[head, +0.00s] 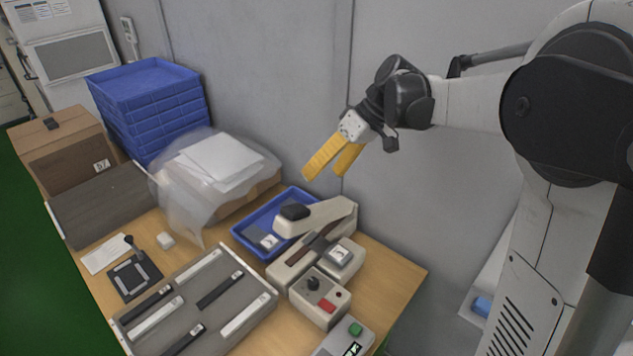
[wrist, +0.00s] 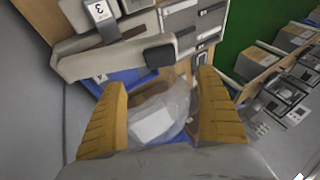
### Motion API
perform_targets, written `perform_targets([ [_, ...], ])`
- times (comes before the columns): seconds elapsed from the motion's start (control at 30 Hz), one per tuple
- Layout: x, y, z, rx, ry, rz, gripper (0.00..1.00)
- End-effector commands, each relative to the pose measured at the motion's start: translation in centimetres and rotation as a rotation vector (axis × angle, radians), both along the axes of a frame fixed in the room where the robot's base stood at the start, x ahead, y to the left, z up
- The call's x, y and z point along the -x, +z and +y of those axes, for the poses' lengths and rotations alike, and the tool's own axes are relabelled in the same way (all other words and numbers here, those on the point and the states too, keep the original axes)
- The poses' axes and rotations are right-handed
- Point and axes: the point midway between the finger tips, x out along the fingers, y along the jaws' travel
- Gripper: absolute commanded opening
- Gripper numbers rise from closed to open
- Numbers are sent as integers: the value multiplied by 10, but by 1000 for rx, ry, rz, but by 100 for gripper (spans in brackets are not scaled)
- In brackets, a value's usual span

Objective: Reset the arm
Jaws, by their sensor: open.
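My gripper (head: 327,170) has yellow fingers and hangs in the air above the back right part of the wooden table (head: 389,276), near the grey wall. The fingers are apart and nothing is between them. It also shows in the wrist view (wrist: 160,100), with the two ribbed yellow fingers spread wide. My arm is raised and bent, and it reaches in from the right. Below my gripper is a beige testing machine (head: 318,216) with a black-padded lever. Its base carries a small grey device (head: 340,256).
A blue tray (head: 246,235) with a small device stands beside the machine. A control box (head: 320,300) with a knob and a grey rack (head: 190,262) are in front. Stacked blue crates (head: 150,115), a plastic bag (head: 190,190) and a cardboard box (head: 65,155) stand left. The air around my gripper is free.

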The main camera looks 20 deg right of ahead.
Motion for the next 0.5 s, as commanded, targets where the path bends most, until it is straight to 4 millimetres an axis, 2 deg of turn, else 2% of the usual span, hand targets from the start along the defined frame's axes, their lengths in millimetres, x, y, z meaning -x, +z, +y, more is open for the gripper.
perform_targets([
  [0.33, 2, 1, 0, 5, -5, 1, 85],
  [0.43, 15, 5, 4, 33, -40, -2, 85],
  [0.5, 31, 7, 7, 72, -86, -6, 85],
])
